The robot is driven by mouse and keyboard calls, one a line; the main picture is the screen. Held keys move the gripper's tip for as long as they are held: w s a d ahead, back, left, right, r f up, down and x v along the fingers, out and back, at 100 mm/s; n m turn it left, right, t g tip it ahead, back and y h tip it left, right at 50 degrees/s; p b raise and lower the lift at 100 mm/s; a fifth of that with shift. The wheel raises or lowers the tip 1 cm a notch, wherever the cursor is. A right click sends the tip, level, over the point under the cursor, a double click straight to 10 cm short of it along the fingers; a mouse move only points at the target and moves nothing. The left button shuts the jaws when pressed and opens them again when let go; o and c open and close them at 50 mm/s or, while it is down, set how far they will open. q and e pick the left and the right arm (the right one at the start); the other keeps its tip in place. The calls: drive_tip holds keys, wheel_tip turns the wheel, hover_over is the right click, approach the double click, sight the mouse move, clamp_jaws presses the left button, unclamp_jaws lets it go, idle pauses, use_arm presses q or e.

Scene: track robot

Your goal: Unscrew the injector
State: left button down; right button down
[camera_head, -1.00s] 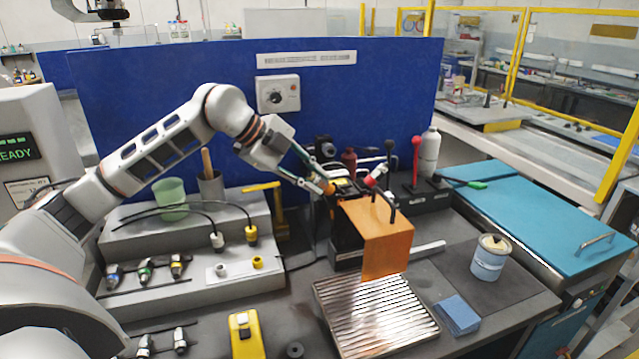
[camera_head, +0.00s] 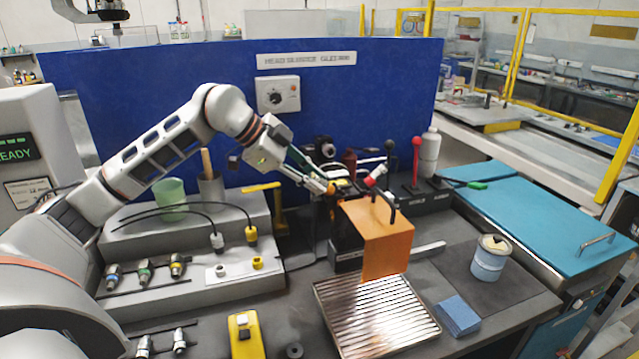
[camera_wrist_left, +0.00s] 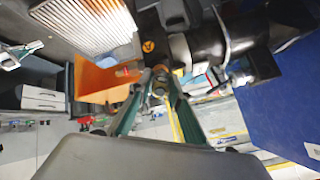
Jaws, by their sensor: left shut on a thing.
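My left gripper (camera_head: 328,188) reaches in from the left, above the back edge of the orange plate (camera_head: 378,238) on the dark test stand. In the left wrist view, its two green-sided fingers (camera_wrist_left: 158,92) come together on a small dark and brass-coloured part, which I take to be the injector (camera_wrist_left: 160,78). Fingers and clutter hide most of it, and its thread cannot be seen. An orange block with a dark mark (camera_wrist_left: 148,47) sits just beyond the fingertips. A white and green tool at the left of the wrist view looks like my right gripper (camera_wrist_left: 20,54); its jaw opening is unclear.
A ribbed metal tray (camera_head: 375,315) lies in front of the orange plate. A grey stepped rack (camera_head: 200,295) with several injector-like parts stands left. A red-knobbed lever (camera_head: 416,160) stands right of the stand, a paint can (camera_head: 489,260) further right. The blue panel (camera_head: 180,100) closes the back.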

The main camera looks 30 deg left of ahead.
use_arm(q)
drive_tip(key=shift+s+a+r, duration=0.1)
drive_tip(key=shift+r, duration=0.1)
drive_tip(key=shift+p+v, duration=0.3)
drive_tip(key=shift+v, duration=1.55)
